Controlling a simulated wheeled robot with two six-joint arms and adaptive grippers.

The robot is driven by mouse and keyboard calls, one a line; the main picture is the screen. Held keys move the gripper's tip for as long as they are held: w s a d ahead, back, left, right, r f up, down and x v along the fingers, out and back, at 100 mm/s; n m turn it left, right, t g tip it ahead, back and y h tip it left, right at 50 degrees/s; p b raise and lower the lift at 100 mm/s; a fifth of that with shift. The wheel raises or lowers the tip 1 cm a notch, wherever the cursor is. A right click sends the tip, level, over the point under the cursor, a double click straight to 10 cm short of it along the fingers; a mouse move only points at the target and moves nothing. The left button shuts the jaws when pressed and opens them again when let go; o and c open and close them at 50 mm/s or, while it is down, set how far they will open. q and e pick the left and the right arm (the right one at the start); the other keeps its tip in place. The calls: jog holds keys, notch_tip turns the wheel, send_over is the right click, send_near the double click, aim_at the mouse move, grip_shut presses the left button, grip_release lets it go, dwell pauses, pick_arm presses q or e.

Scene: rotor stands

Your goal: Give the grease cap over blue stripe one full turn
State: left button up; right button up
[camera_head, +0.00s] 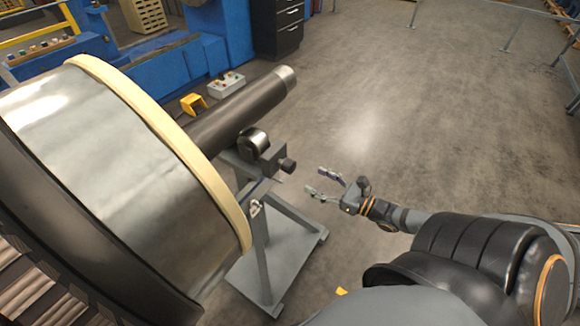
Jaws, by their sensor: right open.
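A small dark round cap (288,165) sticks out to the right from a grey bearing block (270,159) on the rotor stand (262,240). It looks like the grease cap. A thin blue mark (260,189) shows on the stand just below the block; I cannot tell for certain that it is the blue stripe. My right gripper (325,182) is open and empty. Its two fingers point left toward the cap, with a gap of floor seen between them and the cap. My left gripper is not in view.
A large metal rotor drum (130,170) with a cream rim fills the left, its dark shaft (240,110) resting on the stand's roller (252,141). A grey button box (226,85) and blue machinery (190,60) stand behind. The floor (400,110) at right is clear.

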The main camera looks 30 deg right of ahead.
aim_at(294, 171)
jog(key=b+x, duration=0.2)
jog(key=x, duration=0.1)
jog(key=b+x, duration=0.3)
jog(key=f+b+x, duration=0.1)
jog(key=b+x, duration=0.2)
jog(key=shift+w, duration=0.1)
jog(key=shift+w+a+r+b, duration=0.2)
jog(key=shift+w+r+b, duration=0.2)
jog(key=shift+w, duration=0.2)
jog(key=c, duration=1.2)
jog(key=shift+o, duration=0.2)
jog(key=shift+m, duration=0.3)
